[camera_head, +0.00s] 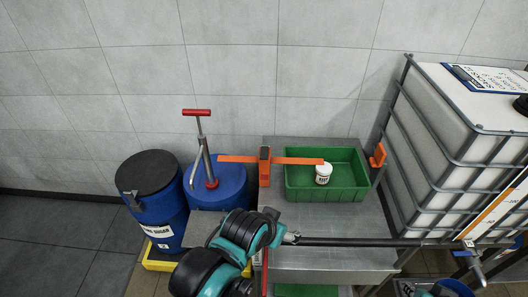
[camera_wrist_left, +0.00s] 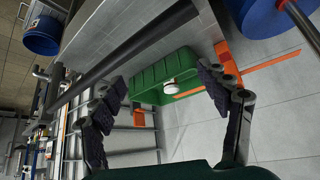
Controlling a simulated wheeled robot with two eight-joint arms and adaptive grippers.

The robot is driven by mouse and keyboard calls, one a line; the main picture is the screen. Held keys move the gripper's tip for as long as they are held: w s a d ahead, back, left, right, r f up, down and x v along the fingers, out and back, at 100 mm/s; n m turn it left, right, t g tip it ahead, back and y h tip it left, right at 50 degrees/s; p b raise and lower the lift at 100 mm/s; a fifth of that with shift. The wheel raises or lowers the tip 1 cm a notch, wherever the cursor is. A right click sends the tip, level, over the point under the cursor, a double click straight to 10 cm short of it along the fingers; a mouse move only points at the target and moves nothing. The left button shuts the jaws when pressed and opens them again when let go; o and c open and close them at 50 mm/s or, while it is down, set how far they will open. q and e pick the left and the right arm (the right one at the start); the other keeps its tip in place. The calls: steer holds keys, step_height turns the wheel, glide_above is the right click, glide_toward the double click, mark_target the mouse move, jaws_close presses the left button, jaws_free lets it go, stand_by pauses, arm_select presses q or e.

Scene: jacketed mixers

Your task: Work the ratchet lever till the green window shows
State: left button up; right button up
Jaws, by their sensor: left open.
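An orange upright body (camera_head: 265,167) with flat orange bars out to both sides stands at the left end of the green crate; it also shows in the left wrist view (camera_wrist_left: 228,60). I cannot tell which part is the ratchet lever, and no green window is visible. My left gripper (camera_wrist_left: 160,78) is open and empty, with the green crate (camera_wrist_left: 150,72) beyond its fingers. In the head view my left arm covers the front left of the grey bench. Part of my right gripper (camera_head: 415,289) shows at the bottom right, its jaws unclear.
The green crate (camera_head: 327,190) holds a white jar (camera_head: 323,174). A dark rail (camera_head: 370,243) runs along the bench front. Two blue drums, one with a red-handled pump (camera_head: 197,113), stand left. A caged white tank (camera_head: 450,120) stands right, with the wall behind.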

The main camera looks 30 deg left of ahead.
arm_select(q)
steer(key=shift+r, duration=0.15)
steer(key=c, duration=0.7)
steer(key=r, duration=0.1)
steer(key=w+r+p, duration=0.1)
steer(key=r+p, duration=0.1)
steer(key=shift+w+a, duration=0.35)
steer(key=shift+a, duration=0.05)
steer(key=c, duration=1)
steer(key=shift+n+g, duration=0.6)
steer(key=w+r+p, duration=0.1)
steer(key=w+a+r+p, duration=0.1)
steer(key=r, duration=0.1)
steer(key=w+r+p, duration=0.1)
steer(key=shift+w+a+r, duration=0.2)
steer(key=shift+a+r, duration=0.05)
steer(key=shift+a, duration=0.1)
jaws_close()
steer(key=w+a+r+n+g+p, duration=0.2)
steer(key=w+a+r+p, duration=0.3)
steer(key=w+r+p, duration=0.3)
steer(key=w+a+f+n+g+p, duration=0.1)
steer(key=w+a+n+g+p, duration=0.1)
steer(key=w+a+p, duration=0.6)
steer(key=shift+w+a+f+g+y+p, duration=0.3)
steer(key=shift+w+a+f+g+p, duration=0.1)
steer(key=shift+w+a, duration=1.1)
